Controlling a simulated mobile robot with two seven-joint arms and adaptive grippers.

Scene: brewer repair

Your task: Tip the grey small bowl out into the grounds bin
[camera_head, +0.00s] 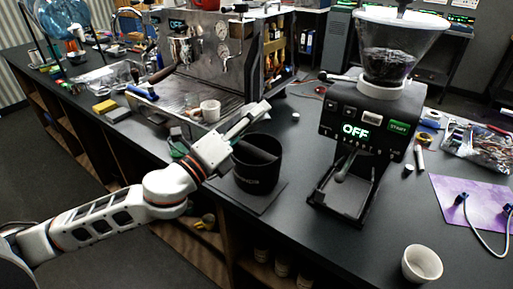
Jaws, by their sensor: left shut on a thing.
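The grounds bin (257,182) is a black round tub with a dark bar across its mouth. It stands upright on a dark mat near the counter's front edge. A small pale grey-white bowl (422,263) stands upright at the front right of the counter, well apart from the gripper. It may be the grey small bowl; its contents are not clear. My right gripper is not in view.
A grinder (370,125) with a clear hopper stands right of the bin. A purple mat (472,208) with a cable lies at right. The counter between grinder and pale bowl is clear.

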